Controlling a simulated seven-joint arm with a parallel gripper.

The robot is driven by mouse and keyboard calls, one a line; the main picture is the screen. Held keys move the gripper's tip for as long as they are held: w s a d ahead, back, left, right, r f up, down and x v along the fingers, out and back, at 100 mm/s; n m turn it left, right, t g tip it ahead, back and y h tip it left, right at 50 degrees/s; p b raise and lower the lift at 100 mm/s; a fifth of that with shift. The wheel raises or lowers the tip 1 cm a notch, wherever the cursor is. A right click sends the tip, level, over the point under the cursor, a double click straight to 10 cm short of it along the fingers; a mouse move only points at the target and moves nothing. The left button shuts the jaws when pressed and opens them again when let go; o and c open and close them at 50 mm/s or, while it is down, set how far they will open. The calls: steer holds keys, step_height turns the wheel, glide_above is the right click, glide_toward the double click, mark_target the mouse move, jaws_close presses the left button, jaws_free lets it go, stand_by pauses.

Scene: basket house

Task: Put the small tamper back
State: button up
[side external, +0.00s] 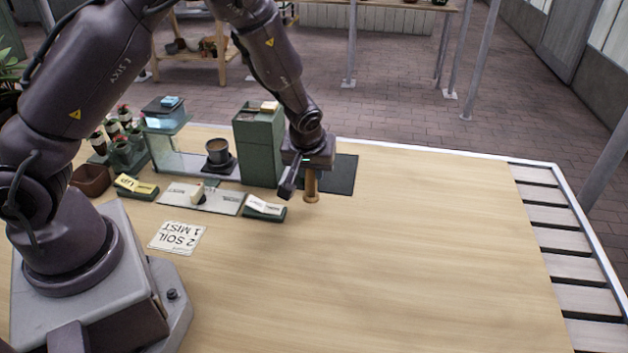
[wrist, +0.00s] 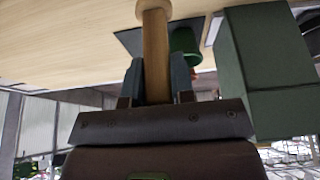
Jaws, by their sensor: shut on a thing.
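The small tamper (side external: 311,186) is a light wooden rod with a wider end. The wrist view also shows the mat (wrist: 130,40).
A tall green box (side external: 259,145) stands close left of my gripper; it fills the right of the wrist view (wrist: 262,70). A dark pot (side external: 218,152), label blocks (side external: 264,208) and a sign (side external: 176,237) are further left. The table's right half is clear.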

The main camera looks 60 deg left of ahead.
mark_target(314, 182)
steer(key=shift+w+f, duration=0.2)
steer(key=shift+f, duration=0.75)
steer(key=shift+w+f, duration=0.15)
steer(key=shift+f, duration=0.8)
steer(key=o, duration=0.8)
steer(key=shift+f, duration=0.15)
steer(key=shift+o, duration=0.2)
steer(key=s+d+r+m+h, duration=0.25)
steer(key=s+r, duration=0.35)
steer(key=r, duration=0.6)
steer(key=s+d+r+m+h, duration=0.1)
steer(key=s+d+r, duration=0.35)
steer(key=r, duration=0.75)
steer(key=s+r+m+t, duration=0.1)
steer(key=s+r+m, duration=0.1)
steer(key=s, duration=0.4)
steer(key=s+a+r+m+t, duration=0.1)
steer(key=s+r+m, duration=0.2)
steer(key=s, duration=0.3)
steer(key=shift+s+a+r, duration=0.15)
steer(key=shift+s+r, duration=0.25)
steer(key=shift+r, duration=0.1)
